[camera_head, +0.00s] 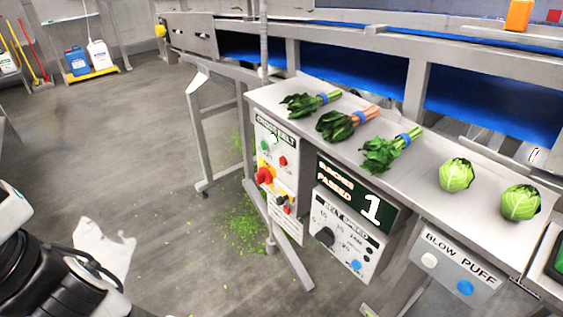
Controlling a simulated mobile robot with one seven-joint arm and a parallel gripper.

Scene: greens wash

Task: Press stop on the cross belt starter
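The cross belt starter (273,187) is a white box on the frame under the left end of the steel shelf. Its label is partly legible and ends in "BELT". A small green button (265,146) sits at its upper left. A small red button (283,161) sits to the right of it and slightly lower. A larger red knob (264,175) on a yellow patch is below. The lettering by the buttons is too small to read. Parts of my arm show at the lower left, well apart from the starter. My gripper's fingers are not visible.
Right of the starter are a counter display reading 1 (371,208), a belt speed box (341,238) and a blow puff box (458,272). Bunched greens and two round heads lie on the shelf (425,168) above. Frame legs stand near the starter. Floor (120,160) at left is open.

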